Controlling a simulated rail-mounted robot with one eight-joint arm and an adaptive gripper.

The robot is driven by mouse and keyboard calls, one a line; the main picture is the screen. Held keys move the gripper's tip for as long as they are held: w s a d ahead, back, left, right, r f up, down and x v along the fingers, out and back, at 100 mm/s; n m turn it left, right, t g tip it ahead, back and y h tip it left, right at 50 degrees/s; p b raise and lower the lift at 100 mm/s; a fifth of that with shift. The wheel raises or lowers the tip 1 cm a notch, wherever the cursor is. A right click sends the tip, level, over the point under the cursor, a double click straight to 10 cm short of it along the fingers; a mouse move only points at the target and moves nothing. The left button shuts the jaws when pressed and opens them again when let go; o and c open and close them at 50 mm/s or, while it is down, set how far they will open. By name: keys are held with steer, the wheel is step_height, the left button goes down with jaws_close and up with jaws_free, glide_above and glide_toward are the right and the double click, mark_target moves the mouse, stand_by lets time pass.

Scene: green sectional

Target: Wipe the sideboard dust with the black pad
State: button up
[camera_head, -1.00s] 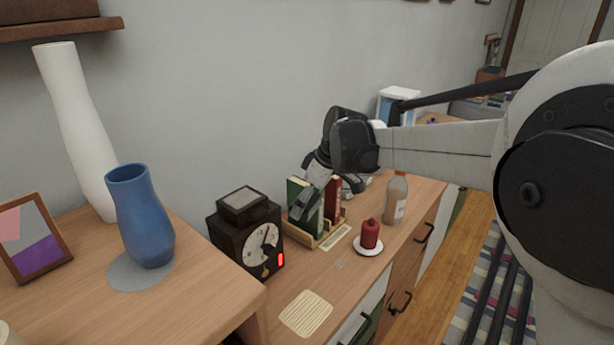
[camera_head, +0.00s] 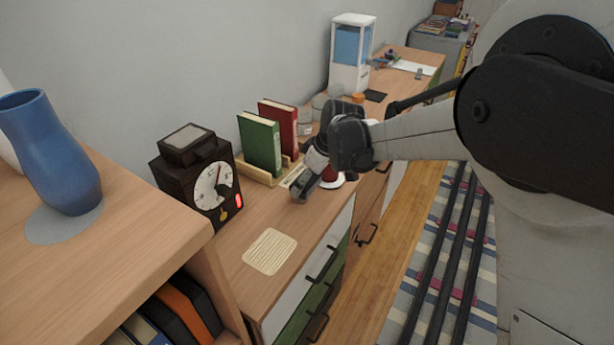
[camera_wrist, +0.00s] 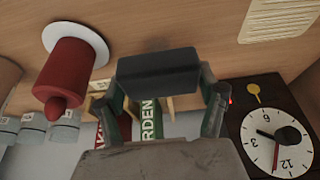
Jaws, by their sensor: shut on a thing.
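The black pad (camera_wrist: 157,73) is a dark block held between the two fingers of my gripper (camera_wrist: 160,88) in the wrist view. My gripper (camera_head: 305,190) reaches over the wooden sideboard (camera_head: 240,231) in the head view, in front of the books. It partly covers the red candle. A faint grey smudge, apparently dust (camera_wrist: 158,45), shows on the wood just beyond the pad. I cannot tell whether the pad touches the wood. In the head view my gripper hides the dust.
A red candle (camera_wrist: 70,72) on a white saucer stands beside the pad. A dark clock (camera_head: 200,180), a green book (camera_head: 260,143) and a red book (camera_head: 280,125) stand along the wall. A slatted mat (camera_head: 269,251) lies on clear wood near the front.

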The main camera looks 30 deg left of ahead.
mark_target(307, 203)
step_height(307, 203, down, 5)
steer(key=shift+b, duration=1)
steer(key=shift+a+f, duration=0.15)
steer(key=shift+f, duration=0.05)
steer(key=shift+a+p, duration=0.5)
steer(key=shift+a, duration=1.5)
steer(key=shift+d, duration=0.35)
steer(key=shift+d+b, duration=0.3)
steer(key=shift+d, duration=1.25)
steer(key=shift+d+r, duration=0.15)
steer(key=shift+d, duration=0.2)
steer(key=shift+a+r+p, duration=0.1)
steer(key=shift+r+p, duration=1.5)
steer(key=shift+r, duration=2.15)
